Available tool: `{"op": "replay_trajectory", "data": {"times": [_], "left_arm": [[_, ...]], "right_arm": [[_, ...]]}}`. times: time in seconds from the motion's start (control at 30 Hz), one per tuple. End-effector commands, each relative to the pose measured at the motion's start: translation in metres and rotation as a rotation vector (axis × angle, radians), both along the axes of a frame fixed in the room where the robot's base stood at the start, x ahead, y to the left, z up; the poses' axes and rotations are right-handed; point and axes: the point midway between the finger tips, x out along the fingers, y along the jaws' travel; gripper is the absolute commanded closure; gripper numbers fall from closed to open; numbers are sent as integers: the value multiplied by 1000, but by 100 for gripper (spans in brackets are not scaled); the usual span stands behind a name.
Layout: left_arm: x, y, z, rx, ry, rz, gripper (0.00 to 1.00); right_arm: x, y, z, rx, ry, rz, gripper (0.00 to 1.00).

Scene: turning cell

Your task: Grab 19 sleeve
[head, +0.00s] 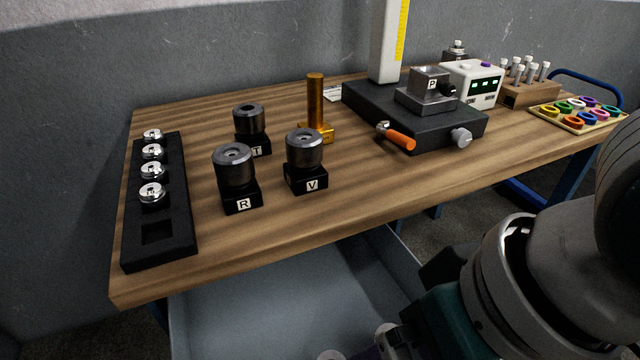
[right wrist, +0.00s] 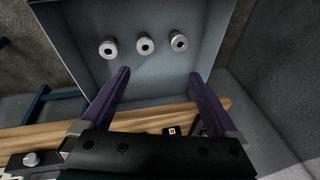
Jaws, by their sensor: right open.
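Three short silver ring-shaped sleeves stand in a row on the floor of a grey bin (right wrist: 150,80) in the right wrist view: a left one (right wrist: 108,48), a middle one (right wrist: 145,45) and a right one (right wrist: 179,41). Each has a dark bore; no size marking is readable, so I cannot tell which is the 19. My right gripper (right wrist: 160,75) is open and empty, its purple fingers apart, with the sleeves beyond the fingertips. In the head view the right arm reaches over the bin (head: 270,300) from the right. My left gripper is not in view.
On the wooden table (head: 290,225) stand a black rack (head: 157,255) with several silver pieces, dark cylinders on blocks marked R (head: 240,200), T (head: 256,145) and V (head: 306,180), a brass post (head: 315,100) and a gauge stand (head: 400,110). The table edge lies beside the bin.

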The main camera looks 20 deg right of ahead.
Motion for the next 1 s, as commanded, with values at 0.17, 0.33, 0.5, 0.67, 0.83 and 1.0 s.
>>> {"op": "replay_trajectory", "data": {"times": [0.17,0.33,0.5,0.67,0.83,1.0], "left_arm": [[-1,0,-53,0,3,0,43],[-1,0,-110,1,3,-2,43],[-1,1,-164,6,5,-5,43],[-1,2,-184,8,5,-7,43],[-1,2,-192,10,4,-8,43],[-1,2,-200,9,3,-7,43]], "right_arm": [[25,1,-51,24,80,-115,5],[54,-20,-103,-1,196,-350,5],[86,-69,-136,-51,296,-736,5],[101,-98,-138,-60,335,-990,5],[103,-106,-151,-61,349,-1068,5],[103,-104,-175,-60,349,-1064,5]]}}
